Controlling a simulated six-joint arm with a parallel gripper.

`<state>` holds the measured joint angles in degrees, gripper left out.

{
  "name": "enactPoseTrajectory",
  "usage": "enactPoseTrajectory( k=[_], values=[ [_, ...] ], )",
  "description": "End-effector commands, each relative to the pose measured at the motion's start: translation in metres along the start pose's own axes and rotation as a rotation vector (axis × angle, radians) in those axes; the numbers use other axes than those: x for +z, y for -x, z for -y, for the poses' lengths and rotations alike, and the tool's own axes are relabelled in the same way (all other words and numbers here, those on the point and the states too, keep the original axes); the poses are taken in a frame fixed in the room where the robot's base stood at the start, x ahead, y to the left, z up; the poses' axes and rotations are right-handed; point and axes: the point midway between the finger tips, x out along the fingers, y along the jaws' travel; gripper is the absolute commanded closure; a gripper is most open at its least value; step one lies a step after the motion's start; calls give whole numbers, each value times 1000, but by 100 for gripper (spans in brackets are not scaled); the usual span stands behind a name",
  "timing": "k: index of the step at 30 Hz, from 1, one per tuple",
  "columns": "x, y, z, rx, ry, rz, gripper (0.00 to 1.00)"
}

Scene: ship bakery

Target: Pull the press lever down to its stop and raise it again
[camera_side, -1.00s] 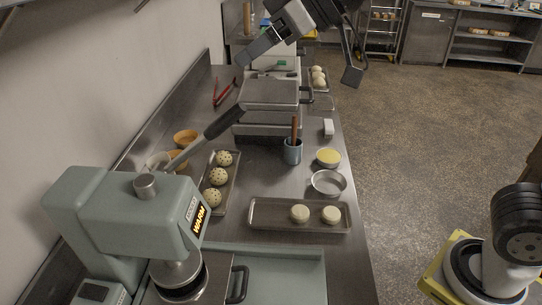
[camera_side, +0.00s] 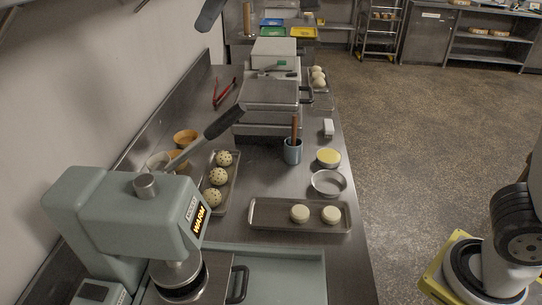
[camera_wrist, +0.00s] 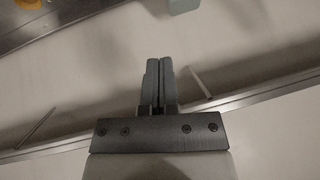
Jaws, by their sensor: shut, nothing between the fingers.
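The press (camera_side: 110,215) is a pale green machine at the lower left of the side view, with a lit "WARM" sign. Its lever has a dark grip (camera_side: 224,123) and a thin metal rod that runs to a round hub (camera_side: 146,186). The lever slants up and away, with its grip end high over the counter. My gripper (camera_wrist: 160,62) is shut and empty in the wrist view, its two fingers side by side. In the side view only a dark end piece of it (camera_side: 210,15) shows at the top edge, well above and apart from the lever grip.
A tray of seeded dough balls (camera_side: 229,196) lies below the lever. A tray with two pale rounds (camera_side: 258,226), a blue tool cup (camera_side: 292,152) and a closed hot-plate press (camera_side: 268,95) stand on the counter. The wall (camera_side: 80,80) runs close along the left.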

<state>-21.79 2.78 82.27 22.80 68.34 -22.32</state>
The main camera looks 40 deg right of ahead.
Motion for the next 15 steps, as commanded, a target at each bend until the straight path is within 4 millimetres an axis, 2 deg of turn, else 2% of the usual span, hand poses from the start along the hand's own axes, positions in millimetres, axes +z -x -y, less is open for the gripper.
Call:
enactPoseTrajectory(
  k=[6,15],
  values=[
    [-16,-2,-5,-1,-4,137,100],
    [-28,-2,-14,28,-33,327,100]
  ],
)
